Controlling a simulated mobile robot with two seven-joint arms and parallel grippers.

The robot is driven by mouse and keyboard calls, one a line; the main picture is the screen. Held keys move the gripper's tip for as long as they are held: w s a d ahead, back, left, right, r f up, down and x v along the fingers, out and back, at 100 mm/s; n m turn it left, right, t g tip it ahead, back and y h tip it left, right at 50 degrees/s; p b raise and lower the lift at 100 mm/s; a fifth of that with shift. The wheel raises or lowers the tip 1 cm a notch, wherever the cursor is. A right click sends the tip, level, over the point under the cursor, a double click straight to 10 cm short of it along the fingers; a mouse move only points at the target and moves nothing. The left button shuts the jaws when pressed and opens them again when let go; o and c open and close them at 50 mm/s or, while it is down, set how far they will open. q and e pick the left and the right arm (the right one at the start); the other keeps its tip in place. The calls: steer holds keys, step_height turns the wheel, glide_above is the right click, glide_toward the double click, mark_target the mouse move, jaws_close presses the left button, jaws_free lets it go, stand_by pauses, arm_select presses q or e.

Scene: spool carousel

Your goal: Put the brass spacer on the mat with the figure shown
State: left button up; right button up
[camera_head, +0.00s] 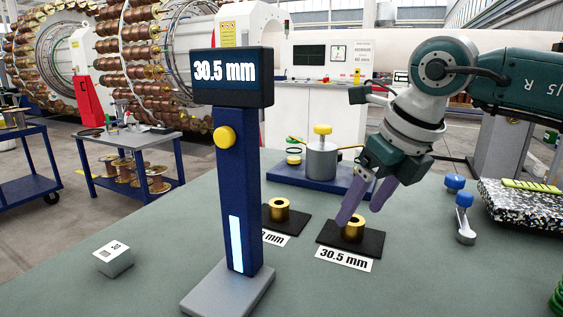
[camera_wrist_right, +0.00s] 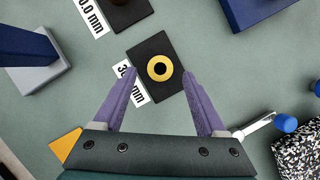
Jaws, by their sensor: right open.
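The display (camera_head: 231,76) on the blue post reads 30.5 mm. A brass spacer (camera_head: 354,229) stands upright on the black mat (camera_head: 371,243) whose label (camera_head: 345,259) reads 30.5 mm. The wrist view shows this spacer (camera_wrist_right: 160,68) from above, on its mat (camera_wrist_right: 166,44). My right gripper (camera_head: 358,214) is open, its two purple fingers pointing down close to that spacer. My left gripper is not in view.
A metal pot with a yellow knob (camera_head: 321,154) stands on a blue base behind the mats. Blue-knobbed items (camera_head: 465,215) and a speckled block (camera_head: 522,204) are at the right. A small light block (camera_head: 113,258) lies at the left. The front table is mostly clear.

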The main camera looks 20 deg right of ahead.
steer(key=v, duration=0.9)
steer(key=shift+s, duration=0.1)
